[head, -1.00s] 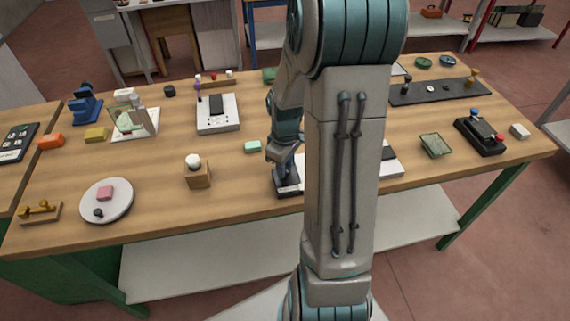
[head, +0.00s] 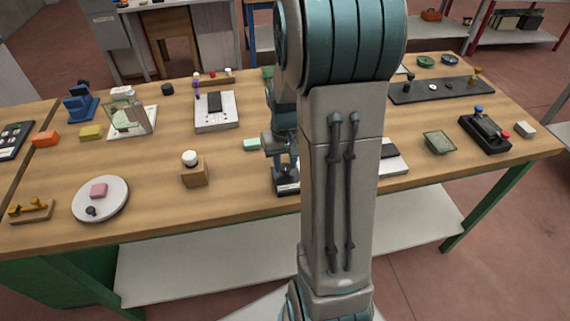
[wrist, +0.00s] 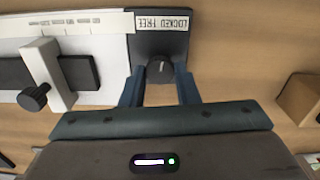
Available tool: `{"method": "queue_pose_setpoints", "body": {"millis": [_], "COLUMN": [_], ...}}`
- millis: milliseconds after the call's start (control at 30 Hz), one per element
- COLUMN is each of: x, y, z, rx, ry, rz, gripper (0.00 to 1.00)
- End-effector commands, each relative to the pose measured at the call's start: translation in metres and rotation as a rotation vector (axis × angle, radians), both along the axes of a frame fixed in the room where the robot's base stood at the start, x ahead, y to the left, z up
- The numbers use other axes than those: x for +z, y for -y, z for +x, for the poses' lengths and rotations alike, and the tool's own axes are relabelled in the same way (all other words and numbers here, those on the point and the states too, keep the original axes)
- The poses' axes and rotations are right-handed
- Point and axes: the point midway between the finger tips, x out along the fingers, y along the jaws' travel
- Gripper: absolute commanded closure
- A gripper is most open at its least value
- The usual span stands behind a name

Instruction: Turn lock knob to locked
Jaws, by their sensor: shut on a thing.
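The lock knob (wrist: 160,68) is a small dark round knob with a pale mark on top. It sits on a dark block (wrist: 150,45) with a white label (wrist: 162,22) reading LOCKED and FREE, upside down in the wrist view. My gripper (wrist: 159,88) has its two blue-grey fingers on either side of the knob, shut on it. In the head view the dark block (head: 287,189) shows at the table's front middle, partly hidden by my arm. I cannot tell for certain which word the knob's mark points to.
Left of the block in the wrist view is a white scaled plate (wrist: 85,22) with a white slider and black thumb knob (wrist: 33,97). A wooden block (wrist: 301,98) stands to the right. In the head view, a wooden block with a white knob (head: 194,172) stands left of my gripper.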

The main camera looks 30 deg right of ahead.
Motion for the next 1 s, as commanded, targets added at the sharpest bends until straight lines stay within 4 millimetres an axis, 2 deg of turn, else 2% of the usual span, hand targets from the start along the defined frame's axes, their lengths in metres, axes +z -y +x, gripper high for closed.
{"method": "queue_pose_setpoints", "body": {"millis": [400,1000], "x": [0.0001,0.0008], "y": [0.0,0.0002], "z": [0.0004,0.0005], "rx": [-0.285,-0.378], "ry": [0.001,0.002], "rz": [0.0,-0.001], "gripper": [0.95,0.95]}}
